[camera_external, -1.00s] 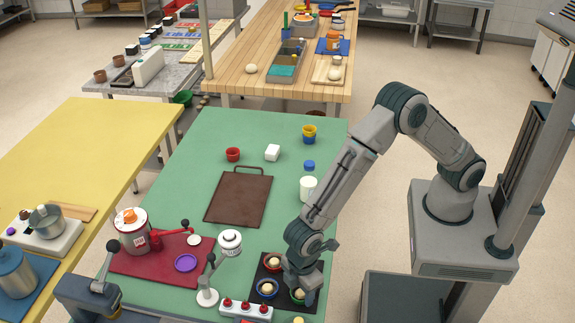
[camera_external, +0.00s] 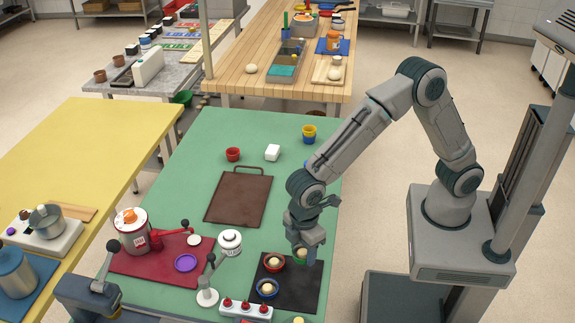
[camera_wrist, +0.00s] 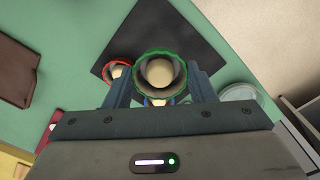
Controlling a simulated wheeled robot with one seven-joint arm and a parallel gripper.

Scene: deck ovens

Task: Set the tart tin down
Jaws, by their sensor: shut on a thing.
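My gripper (camera_external: 304,252) is shut on a green tart tin (camera_external: 304,262) with a pale dough ball in it. In the wrist view the green tin (camera_wrist: 161,55) sits between the two fingers, and the dough ball (camera_wrist: 160,71) shows inside. The tin is over the back right part of a black mat (camera_external: 311,290); whether it touches the mat I cannot tell. A red tin (camera_external: 274,268) and a blue tin (camera_external: 267,296), each with a dough ball, stand on the left part of the mat.
A brown board (camera_external: 238,198) lies further back on the green table (camera_external: 210,140). A red mat (camera_external: 150,266) with a purple lid (camera_external: 186,263) and a lamp-like stand (camera_external: 208,297) are left of the black mat. The black mat's front right is bare.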

